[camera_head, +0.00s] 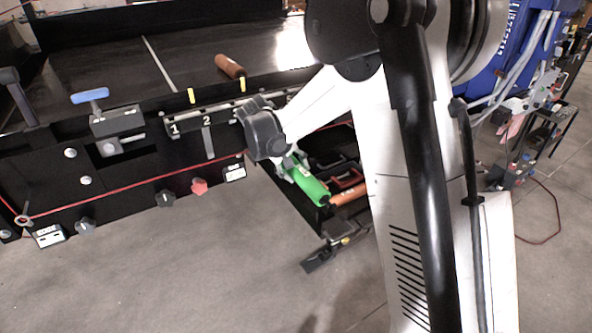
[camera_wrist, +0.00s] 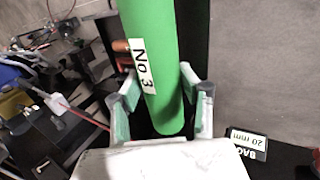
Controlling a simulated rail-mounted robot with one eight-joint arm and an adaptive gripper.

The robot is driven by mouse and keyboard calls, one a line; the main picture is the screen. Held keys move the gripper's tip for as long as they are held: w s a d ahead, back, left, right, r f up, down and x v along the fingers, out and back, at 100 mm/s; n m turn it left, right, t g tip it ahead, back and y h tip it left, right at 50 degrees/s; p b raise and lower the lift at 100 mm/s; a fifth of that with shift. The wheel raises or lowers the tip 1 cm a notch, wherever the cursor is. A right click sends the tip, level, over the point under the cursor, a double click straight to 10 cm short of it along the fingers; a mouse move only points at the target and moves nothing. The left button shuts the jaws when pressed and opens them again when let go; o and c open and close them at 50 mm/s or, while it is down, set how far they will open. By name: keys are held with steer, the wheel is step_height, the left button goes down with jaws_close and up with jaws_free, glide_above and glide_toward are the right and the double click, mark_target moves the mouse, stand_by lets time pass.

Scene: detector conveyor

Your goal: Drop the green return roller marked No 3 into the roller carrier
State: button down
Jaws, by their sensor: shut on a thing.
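The green roller (camera_head: 311,188) is held in my gripper (camera_head: 297,170), in front of the conveyor and above a dark tray. In the wrist view, the roller (camera_wrist: 150,60) carries a white label reading "No 3". There the fingers of my gripper (camera_wrist: 162,98) close around it near its lower end, which sticks out toward my palm. A black rail (camera_head: 188,124) with numbers 1 and 2 and yellow tabs runs along the conveyor's front edge, up and left of my gripper. My arm hides its right part. I cannot tell for sure whether this rail is the roller carrier.
A brown roller (camera_head: 230,66) lies on the dark conveyor belt (camera_head: 120,62). Another orange-brown roller (camera_head: 350,194) and red-framed items (camera_head: 346,178) are in the tray beside the green roller. A red cord (camera_head: 130,197) crosses the conveyor's front, with knobs below. The floor in front is clear.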

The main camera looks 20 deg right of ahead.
steer(key=shift+f+b, duration=1.65)
steer(key=shift+f, duration=0.4)
steer(key=c, duration=1)
jaws_free()
steer(key=shift+r, duration=0.1)
steer(key=v, duration=1.2)
